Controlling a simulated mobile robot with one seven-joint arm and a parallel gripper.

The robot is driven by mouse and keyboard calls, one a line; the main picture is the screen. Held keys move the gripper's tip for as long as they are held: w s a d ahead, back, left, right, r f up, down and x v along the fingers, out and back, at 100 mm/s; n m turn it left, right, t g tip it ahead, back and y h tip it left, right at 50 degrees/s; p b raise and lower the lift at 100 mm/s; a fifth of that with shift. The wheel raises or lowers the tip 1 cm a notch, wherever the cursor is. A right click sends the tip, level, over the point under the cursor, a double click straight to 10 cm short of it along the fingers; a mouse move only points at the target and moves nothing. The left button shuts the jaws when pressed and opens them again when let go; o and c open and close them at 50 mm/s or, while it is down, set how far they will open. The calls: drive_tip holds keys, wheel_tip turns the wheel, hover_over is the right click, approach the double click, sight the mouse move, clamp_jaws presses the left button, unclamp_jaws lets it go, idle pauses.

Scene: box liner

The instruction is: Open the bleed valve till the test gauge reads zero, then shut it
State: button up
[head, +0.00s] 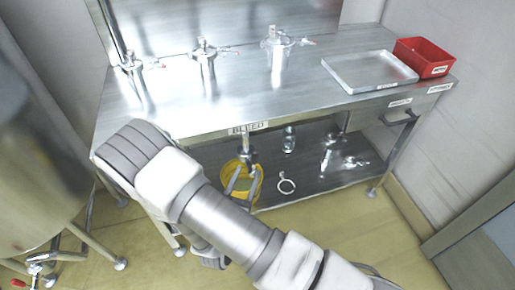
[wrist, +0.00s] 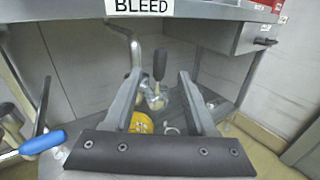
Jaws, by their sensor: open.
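The BLEED label (head: 248,128) is on the front edge of the steel bench; it also shows at the top of the wrist view (wrist: 139,6). Below it, the wrist view shows an upright black handle (wrist: 159,64) on a metal fitting, which I take to be the bleed valve. A bent metal pipe (wrist: 133,45) is just left of it. My gripper (wrist: 160,76) is open, its fingers on either side of the handle in the picture; I see no contact. In the head view my gripper (head: 241,180) is below the label. I can make out no gauge dial.
A yellow bucket (head: 255,188) and a ring clamp (head: 286,183) are under the bench. Three metal fittings stand on top, including one jar-like piece (head: 279,60). A tray (head: 368,72) and red bin (head: 424,59) are at right. A blue handle (wrist: 43,142) is at lower left.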

sight(253, 161)
drive_tip(key=x, duration=1.1)
drive_tip(key=shift+b, duration=0.4)
drive_tip(key=shift+w, duration=0.1)
clamp_jaws()
drive_tip(key=shift+f, duration=0.1)
idle(0.5)
